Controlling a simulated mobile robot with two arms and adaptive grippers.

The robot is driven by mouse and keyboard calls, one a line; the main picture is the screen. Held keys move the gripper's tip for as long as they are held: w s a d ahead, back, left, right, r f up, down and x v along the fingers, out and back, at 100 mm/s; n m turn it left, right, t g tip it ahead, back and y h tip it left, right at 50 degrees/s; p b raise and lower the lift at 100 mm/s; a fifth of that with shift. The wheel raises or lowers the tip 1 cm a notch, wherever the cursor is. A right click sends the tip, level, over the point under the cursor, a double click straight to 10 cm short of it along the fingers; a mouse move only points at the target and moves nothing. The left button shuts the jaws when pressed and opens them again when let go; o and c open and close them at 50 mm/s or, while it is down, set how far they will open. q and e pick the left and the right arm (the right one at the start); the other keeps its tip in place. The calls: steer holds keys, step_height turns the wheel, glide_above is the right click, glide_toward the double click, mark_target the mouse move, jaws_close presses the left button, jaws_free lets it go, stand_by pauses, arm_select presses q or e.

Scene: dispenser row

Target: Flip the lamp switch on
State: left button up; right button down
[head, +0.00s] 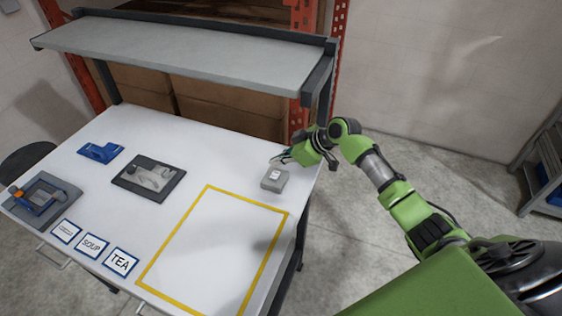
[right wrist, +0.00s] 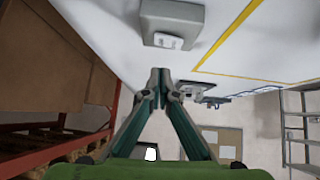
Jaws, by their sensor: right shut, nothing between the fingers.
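A small grey switch box (head: 274,180) with a white rocker on its top sits at the right end of the white table. In the right wrist view the switch box (right wrist: 172,20) is at the top, its white rocker (right wrist: 168,40) facing the camera. My right gripper (head: 275,158) is just behind the box in the head view, above the table. In the right wrist view its fingertips (right wrist: 160,76) are closed together, empty, and a gap shows between them and the box. Which way the rocker is tipped is too small to tell. No lamp is clearly seen. My left gripper is not in view.
A yellow-outlined area (head: 212,250) on the table is empty. A dark tray (head: 176,197), a blue device (head: 100,152), a grey-and-blue fixture (head: 64,190) and label cards (head: 121,262) lie to the left. A raised shelf (head: 190,52) spans the table's back.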

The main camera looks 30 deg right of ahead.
arm_select(q)
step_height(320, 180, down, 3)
steer(key=b, duration=0.4)
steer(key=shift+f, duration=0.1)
arm_select(e)
steer(key=w+d+v, duration=0.1)
steer(key=v, duration=0.9)
steer(key=shift+d+r, duration=0.2)
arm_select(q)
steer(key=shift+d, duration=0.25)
arm_select(e)
steer(key=shift+s+a, duration=0.1)
